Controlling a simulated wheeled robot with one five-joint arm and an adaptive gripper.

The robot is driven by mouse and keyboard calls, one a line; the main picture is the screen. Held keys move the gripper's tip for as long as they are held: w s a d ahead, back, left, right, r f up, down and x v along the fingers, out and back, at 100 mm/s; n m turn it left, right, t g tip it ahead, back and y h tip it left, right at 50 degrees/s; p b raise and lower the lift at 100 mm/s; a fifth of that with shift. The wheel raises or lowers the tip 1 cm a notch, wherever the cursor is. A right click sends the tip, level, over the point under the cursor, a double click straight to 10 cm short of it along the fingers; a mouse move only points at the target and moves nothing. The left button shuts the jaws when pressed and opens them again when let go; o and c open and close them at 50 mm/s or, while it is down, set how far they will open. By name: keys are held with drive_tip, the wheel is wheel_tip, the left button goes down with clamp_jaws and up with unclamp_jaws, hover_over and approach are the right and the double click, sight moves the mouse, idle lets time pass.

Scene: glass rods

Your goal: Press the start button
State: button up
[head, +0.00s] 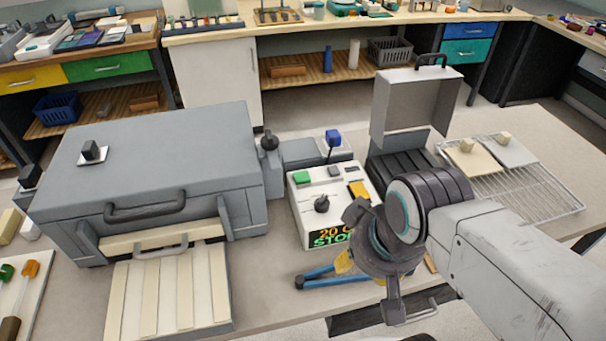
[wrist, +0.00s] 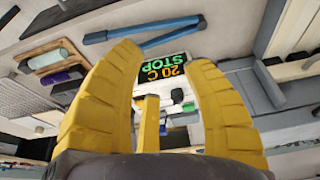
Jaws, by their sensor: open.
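A white control box (head: 308,215) stands in the middle of the table in the head view. Its top carries a green button (head: 301,178), a grey button, an orange button (head: 358,189) and a black knob (head: 321,203). I cannot read any label on the buttons. Its front display (head: 328,237) reads "20 C" and "STOP"; it also shows upside down in the wrist view (wrist: 163,72). My gripper (head: 360,266) is in front of the box at its right side, partly covering it. In the wrist view my gripper (wrist: 165,52) has its yellow fingers apart, with nothing held between them.
A large grey case-like unit (head: 160,170) stands left of the box, with a strip-lined tray before it. A blue-handled tool (head: 325,278) lies near my gripper. A blue-topped lever (head: 333,138) rises behind the box. An open-lidded grey unit (head: 412,105) and wire rack (head: 530,195) stand right.

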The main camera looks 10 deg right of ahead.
clamp_jaws()
idle(1.4)
